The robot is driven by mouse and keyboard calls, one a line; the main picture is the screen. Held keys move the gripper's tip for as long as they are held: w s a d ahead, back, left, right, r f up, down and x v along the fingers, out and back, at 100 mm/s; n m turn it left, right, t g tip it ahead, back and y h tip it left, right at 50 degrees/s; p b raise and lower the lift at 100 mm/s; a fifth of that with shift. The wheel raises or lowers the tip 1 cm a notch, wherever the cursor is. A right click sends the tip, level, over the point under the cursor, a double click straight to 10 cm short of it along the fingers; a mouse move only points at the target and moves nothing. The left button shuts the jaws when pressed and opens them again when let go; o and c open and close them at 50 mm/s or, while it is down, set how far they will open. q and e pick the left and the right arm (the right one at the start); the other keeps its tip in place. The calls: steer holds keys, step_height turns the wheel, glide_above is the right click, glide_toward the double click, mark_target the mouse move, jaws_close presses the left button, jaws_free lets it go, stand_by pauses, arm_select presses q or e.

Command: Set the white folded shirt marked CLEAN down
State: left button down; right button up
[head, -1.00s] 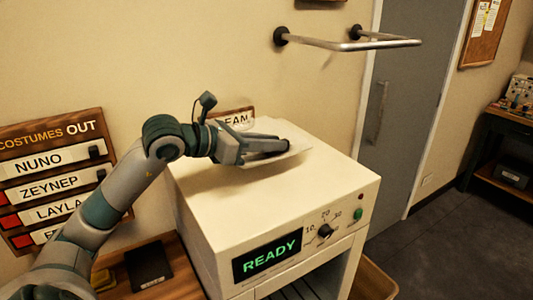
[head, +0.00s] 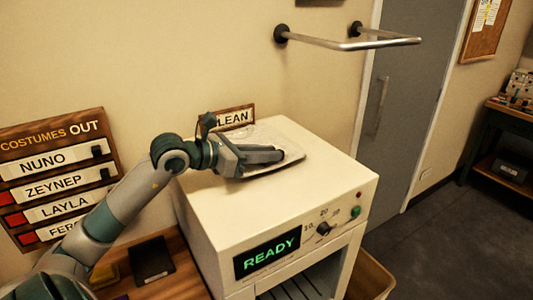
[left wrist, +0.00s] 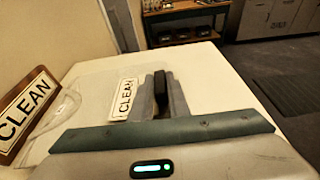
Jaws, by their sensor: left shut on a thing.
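The white folded shirt (head: 287,136) is over the back part of the cream machine's top (head: 318,178). My left gripper (head: 280,155) is shut on it, with the fingers pointing right along the shirt. In the left wrist view the shirt (left wrist: 83,92) lies flat, with a CLEAN tag (left wrist: 124,98) beside the fingers (left wrist: 162,92). The shirt looks level and at or very close to the top; I cannot tell if it fully rests there. The fingers hide part of it. My right gripper is out of view.
A wooden CLEAN sign (head: 236,116) stands behind the shirt by the wall. The machine's front has a green READY display (head: 267,254) and a knob (head: 323,229). A metal rail (head: 350,44) sticks out above. The front and right of the top are clear.

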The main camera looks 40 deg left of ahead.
arm_select(q)
steer(key=shift+f, duration=0.55)
steer(key=c, duration=1.7)
jaws_free()
steer(key=shift+s, duration=0.1)
steer(key=shift+b+v, duration=0.6)
steer(key=shift+v, duration=0.3)
steer(key=b+v, duration=0.3)
steer(key=v, duration=0.5)
steer(key=shift+s+a+b, duration=0.15)
steer(key=shift+a+b, duration=0.05)
steer(key=shift+b, duration=0.2)
steer(key=shift+v, duration=0.8)
steer(key=shift+r, duration=0.15)
